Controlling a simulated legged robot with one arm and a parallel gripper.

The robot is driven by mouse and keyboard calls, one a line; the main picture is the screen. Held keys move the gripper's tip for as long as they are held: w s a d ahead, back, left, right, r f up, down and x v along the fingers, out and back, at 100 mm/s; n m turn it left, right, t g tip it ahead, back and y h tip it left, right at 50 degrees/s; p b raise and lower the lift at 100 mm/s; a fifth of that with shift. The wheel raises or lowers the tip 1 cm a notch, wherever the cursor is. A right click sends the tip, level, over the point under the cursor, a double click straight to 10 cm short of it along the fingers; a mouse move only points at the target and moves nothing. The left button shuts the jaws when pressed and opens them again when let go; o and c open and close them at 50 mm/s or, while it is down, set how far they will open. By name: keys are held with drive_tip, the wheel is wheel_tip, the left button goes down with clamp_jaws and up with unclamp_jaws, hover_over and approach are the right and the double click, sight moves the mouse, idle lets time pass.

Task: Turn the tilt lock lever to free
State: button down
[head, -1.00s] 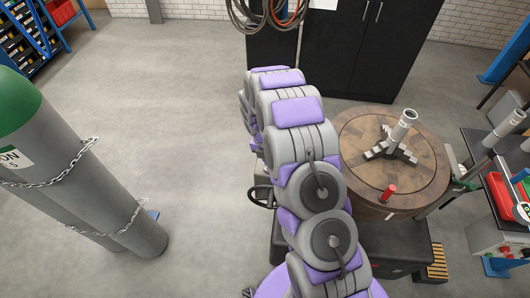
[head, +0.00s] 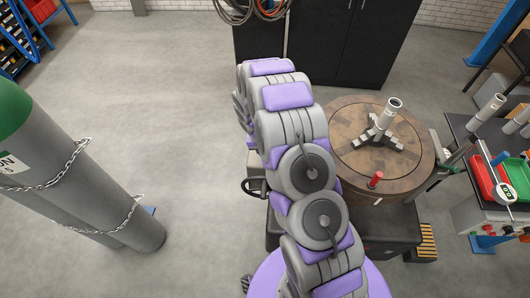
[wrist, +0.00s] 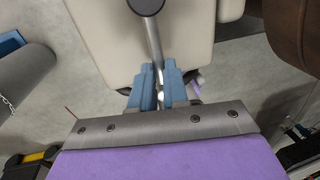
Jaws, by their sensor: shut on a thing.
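The tilt lock lever shows in the wrist view as a grey metal rod (wrist: 152,40) with a dark round end at the top edge. It runs down in front of a pale cream housing (wrist: 95,35). My gripper (wrist: 158,78) has blue jaws, which are shut on the lower part of the rod. In the head view my own grey and purple arm hides the gripper and the lever. The round positioner table (head: 410,165) stands right of my arm, with a pipe (head: 391,110) upright in a jaw chuck on it.
A black handwheel (head: 252,188) sticks out left of my arm. Chained gas cylinders (head: 110,200) stand at the left. A bench with red and green bins (head: 484,180) is at the right, a dark cabinet (head: 350,45) behind. The floor between cylinders and arm is clear.

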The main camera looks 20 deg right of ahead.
drive_tip(key=c, duration=1.2)
unclamp_jaws()
drive_tip(key=shift+w, duration=0.2)
drive_tip(key=shift+o, duration=0.4)
drive_tip(key=shift+s, duration=0.1)
drive_tip(key=shift+r, duration=0.1)
drive_tip(key=w+a+r, duration=0.1)
drive_tip(key=a+r, duration=0.2)
drive_tip(key=r, duration=1.3)
drive_tip(key=shift+w+a+r, duration=0.15)
drive_tip(key=shift+r, duration=0.25)
